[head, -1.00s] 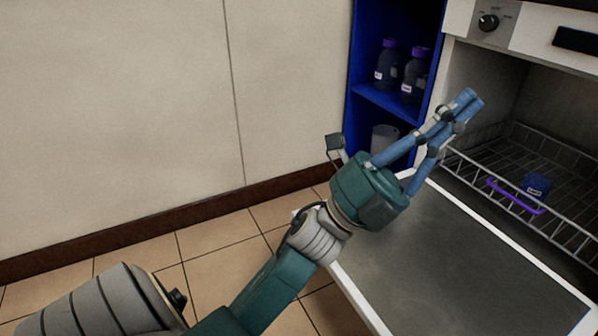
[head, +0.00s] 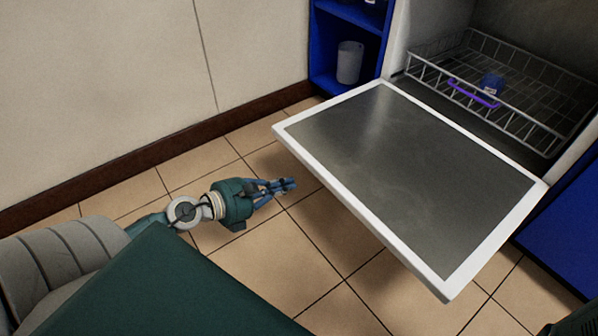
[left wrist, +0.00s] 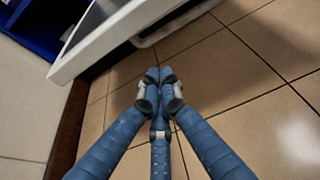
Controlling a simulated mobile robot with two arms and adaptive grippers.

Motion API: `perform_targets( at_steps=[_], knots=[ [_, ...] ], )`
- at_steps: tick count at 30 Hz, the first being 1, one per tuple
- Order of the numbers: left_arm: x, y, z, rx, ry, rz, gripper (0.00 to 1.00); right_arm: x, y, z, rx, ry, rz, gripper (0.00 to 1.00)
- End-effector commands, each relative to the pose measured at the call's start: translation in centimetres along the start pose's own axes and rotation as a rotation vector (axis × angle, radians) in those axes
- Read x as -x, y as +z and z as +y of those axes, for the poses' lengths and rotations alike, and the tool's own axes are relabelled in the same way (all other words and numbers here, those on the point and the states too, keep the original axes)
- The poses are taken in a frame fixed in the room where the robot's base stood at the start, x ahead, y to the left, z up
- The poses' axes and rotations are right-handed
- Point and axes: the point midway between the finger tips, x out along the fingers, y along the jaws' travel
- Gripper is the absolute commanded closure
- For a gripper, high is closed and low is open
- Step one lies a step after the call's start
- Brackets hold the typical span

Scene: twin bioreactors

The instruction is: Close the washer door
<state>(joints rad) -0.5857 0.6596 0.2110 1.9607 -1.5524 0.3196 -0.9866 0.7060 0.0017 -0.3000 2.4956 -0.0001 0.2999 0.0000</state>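The washer door (head: 395,165) is folded down open, a grey panel with a white rim, standing out flat from the washer above the floor. Its white edge and underside also show in the left wrist view (left wrist: 115,38). My left gripper (head: 290,185) is low, left of the door's outer left corner and apart from it. Its blue fingers are drawn together with nothing between them; in the left wrist view the fingertips (left wrist: 160,76) meet over floor tiles. My right gripper is not in view.
A wire rack (head: 520,95) with a purple handle and a small blue item (head: 491,84) sits inside the washer. The tiled floor (head: 290,255) in front is clear.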

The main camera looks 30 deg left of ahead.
Motion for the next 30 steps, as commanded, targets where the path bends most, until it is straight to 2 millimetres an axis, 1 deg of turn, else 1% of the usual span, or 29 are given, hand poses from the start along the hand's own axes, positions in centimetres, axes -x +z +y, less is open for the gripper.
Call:
perform_targets(
  at_steps=[1,7,9,15,19,30],
  knots=[
    [-1.3,0.1,0.1,-0.002,0.001,-0.006,1.0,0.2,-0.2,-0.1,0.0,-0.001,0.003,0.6],
    [-5.3,0.1,0.1,0.002,0.002,-0.007,1.0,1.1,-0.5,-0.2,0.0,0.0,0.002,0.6],
    [-4.6,1.5,0.0,-0.001,0.001,-0.006,1.0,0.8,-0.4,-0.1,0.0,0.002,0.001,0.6],
    [-3.8,3.3,0.0,0.002,0.0,-0.003,1.0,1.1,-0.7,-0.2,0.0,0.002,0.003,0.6],
    [-3.6,3.8,0.0,0.003,0.0,-0.001,1.0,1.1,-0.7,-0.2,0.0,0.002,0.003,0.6],
    [-3.6,4.0,0.0,0.004,0.0,0.0,1.0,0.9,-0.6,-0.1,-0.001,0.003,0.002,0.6]
  ],
)
